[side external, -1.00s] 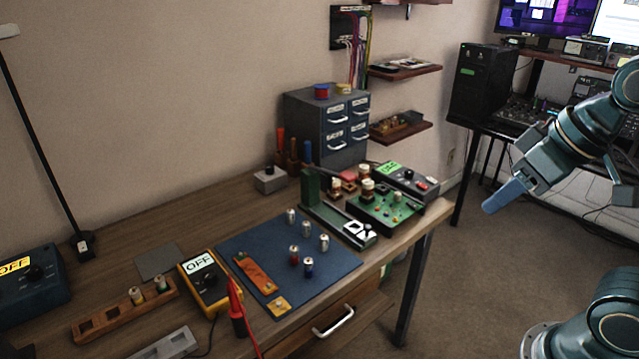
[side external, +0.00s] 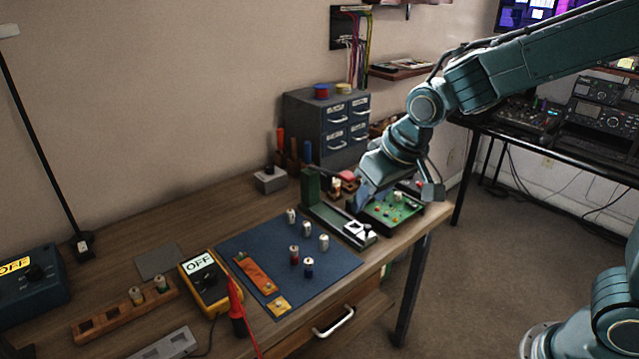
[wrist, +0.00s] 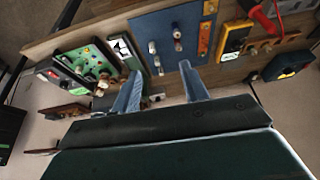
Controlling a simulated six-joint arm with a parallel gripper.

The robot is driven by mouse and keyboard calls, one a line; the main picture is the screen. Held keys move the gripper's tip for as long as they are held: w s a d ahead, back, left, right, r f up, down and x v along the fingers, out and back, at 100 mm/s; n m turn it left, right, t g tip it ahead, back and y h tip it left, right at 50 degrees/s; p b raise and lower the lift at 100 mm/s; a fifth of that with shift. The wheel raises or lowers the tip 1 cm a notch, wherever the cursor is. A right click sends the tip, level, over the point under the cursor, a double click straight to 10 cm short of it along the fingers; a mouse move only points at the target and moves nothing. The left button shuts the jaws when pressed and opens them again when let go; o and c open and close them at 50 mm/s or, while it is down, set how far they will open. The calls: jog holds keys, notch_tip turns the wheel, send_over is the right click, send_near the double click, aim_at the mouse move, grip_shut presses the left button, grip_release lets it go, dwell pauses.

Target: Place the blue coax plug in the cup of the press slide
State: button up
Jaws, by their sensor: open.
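The blue coax plug (side external: 308,267), a small silver cylinder with a blue band, stands on the blue mat (side external: 340,262) near its front, beside a red-banded plug (side external: 294,254). The press slide (side external: 325,213) has a green upright and a pale rail with a black-and-white front end, right of the mat. It also shows in the wrist view (wrist: 124,50). I cannot make out its cup clearly. My gripper (wrist: 161,68) is open and empty. In the side view my gripper (side external: 400,195) hangs over the green board, right of the press slide and away from the blue plug.
Pale plugs (side external: 323,243) also stand on the mat, with an orange strip (side external: 256,274). A green circuit board (side external: 385,213) lies under my gripper. A yellow meter (side external: 204,281) and a red probe (side external: 236,305) flank the mat's left. Drawers (side external: 322,125) stand behind.

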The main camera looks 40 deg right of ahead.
jog(key=w+a+f, duration=0.5)
jog(key=w+f, duration=0.1)
jog(key=f, duration=0.2)
jog(key=shift+f, duration=0.15)
send_over(309, 260)
jog(key=s, duration=0.3)
jog(key=shift+f, duration=3.9)
jog(key=shift+w, duration=0.2)
jog(key=shift+x, duration=2.55)
jog(key=shift+w+d, duration=0.1)
